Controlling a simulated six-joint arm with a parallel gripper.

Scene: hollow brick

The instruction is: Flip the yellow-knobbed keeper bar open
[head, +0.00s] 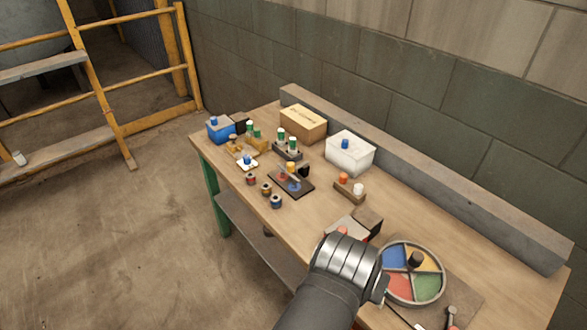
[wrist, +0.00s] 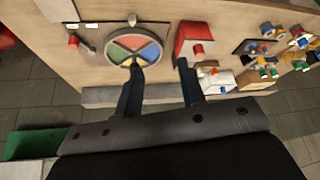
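A small yellow knob (head: 291,166) stands on a dark plate (head: 305,186) near the middle of the bench in the head view, with a red and a blue piece close by. The keeper bar is too small there to tell how it lies. My gripper (wrist: 160,64) is open and empty in the wrist view, its two dark fingers apart above the bench. It is over the wheel end of the bench, well away from the yellow knob. In the head view my wrist hides the fingers.
A four-coloured wheel (head: 427,288) lies beside my wrist; it also shows near my left fingertip (wrist: 121,42). A red-fronted box (wrist: 187,33) is near the other. A white box (head: 350,154) and a cardboard box (head: 303,124) stand along the back ledge (head: 430,180).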

